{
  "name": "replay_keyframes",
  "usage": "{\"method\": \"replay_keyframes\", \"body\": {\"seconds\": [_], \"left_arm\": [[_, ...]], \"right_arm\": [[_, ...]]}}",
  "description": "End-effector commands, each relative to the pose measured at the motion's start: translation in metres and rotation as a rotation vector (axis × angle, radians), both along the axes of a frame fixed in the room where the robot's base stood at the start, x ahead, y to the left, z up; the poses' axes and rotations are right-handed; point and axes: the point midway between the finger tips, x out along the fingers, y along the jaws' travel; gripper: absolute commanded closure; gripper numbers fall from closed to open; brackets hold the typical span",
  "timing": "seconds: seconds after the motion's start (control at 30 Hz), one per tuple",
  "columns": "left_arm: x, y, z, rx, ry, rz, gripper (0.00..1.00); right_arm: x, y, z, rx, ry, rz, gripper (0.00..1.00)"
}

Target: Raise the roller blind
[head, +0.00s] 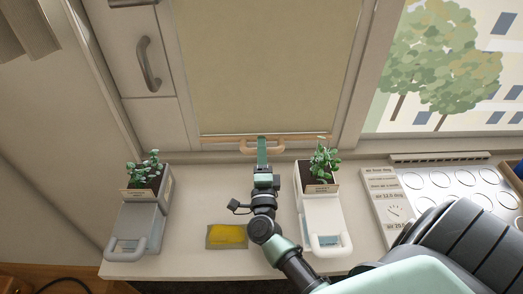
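The roller blind (265,65) is a flat beige panel lowered over the window behind the counter. A wooden bar (305,138) runs along its bottom edge, just above the counter's back edge. A small wooden pull handle (245,149) sits at the middle of that bar. My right gripper (262,142) reaches up from the lower right, its green end overlapping the middle of the handle and the bar. It hides that part of the handle, and I cannot tell whether its fingers are closed on it. My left gripper is not in view.
Planters with green plants stand left (146,183) and right (323,178) of my arm on the counter (185,240). A yellow sponge-like pad (228,236) lies between them. A panel of round dials (440,185) is at the right. A cabinet handle (148,64) juts out upper left.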

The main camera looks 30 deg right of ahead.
Motion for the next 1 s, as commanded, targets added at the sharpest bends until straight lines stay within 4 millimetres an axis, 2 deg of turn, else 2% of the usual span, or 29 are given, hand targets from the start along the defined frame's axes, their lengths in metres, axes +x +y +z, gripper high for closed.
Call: {"method": "replay_keyframes", "body": {"seconds": [0.1, 0.13, 0.27, 1.0], "left_arm": [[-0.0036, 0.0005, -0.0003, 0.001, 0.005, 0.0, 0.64], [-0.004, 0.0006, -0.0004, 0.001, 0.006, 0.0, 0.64], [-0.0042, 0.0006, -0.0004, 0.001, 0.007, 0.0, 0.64], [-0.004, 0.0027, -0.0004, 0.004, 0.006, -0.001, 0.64]], "right_arm": [[-0.0001, 0.0, -0.0001, 0.0, 0.0, 0.0, 0.6], [-0.0001, 0.0, -0.0001, 0.0, 0.0, 0.0, 0.63], [-0.0002, 0.0, -0.0001, 0.0, 0.0, 0.0, 0.99], [-0.0005, 0.0003, -0.0006, 0.001, 0.001, 0.0, 1.0]]}}
